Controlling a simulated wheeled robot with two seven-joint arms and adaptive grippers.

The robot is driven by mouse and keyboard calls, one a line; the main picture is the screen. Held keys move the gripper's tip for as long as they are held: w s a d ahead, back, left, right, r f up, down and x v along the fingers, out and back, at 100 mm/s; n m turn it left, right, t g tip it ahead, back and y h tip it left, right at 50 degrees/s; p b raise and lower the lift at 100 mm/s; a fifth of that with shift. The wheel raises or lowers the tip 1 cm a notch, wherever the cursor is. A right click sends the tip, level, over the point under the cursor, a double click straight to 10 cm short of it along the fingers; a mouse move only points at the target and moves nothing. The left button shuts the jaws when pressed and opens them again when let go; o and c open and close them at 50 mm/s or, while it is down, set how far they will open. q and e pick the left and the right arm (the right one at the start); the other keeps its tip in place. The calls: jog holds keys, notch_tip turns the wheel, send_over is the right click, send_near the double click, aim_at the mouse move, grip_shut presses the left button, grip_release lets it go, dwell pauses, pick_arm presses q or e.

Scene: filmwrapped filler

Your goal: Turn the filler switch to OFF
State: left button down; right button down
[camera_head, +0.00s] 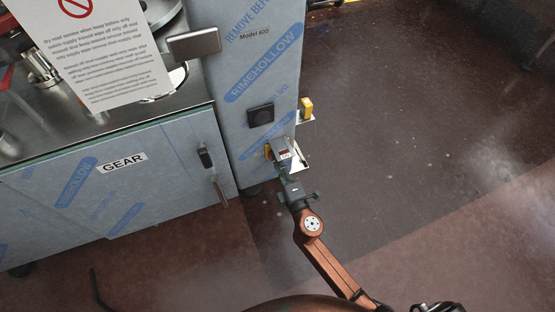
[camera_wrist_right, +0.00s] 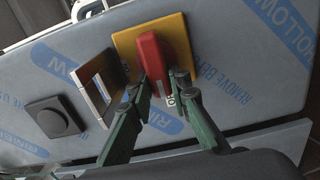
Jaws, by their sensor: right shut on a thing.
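The filler switch is a red rotary handle (camera_wrist_right: 150,58) on a yellow plate (camera_wrist_right: 180,35), seen in the right wrist view on the film-wrapped cabinet. My right gripper (camera_wrist_right: 161,84) has its two green fingers on either side of the handle's lower end, shut on it. My left gripper is not in view.
A framed flap (camera_wrist_right: 97,88) stands out left of the switch, close to one finger. A black square knob (camera_wrist_right: 52,118) sits further left. The tall cabinet (camera_head: 245,70) adjoins a counter with a GEAR label (camera_head: 122,163). The floor (camera_head: 420,110) to the right is clear.

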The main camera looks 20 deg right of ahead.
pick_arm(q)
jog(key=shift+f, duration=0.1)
pick_arm(e)
jog(key=shift+a, duration=0.1)
dwell(0.4)
jog(key=c, duration=2.1)
grip_release()
jog(key=o, duration=0.3)
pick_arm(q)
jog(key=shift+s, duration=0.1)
pick_arm(e)
jog(key=s, duration=1.2)
jog(key=shift+d, duration=0.2)
jog(key=shift+d+f, duration=0.1)
jog(key=shift+d, duration=0.05)
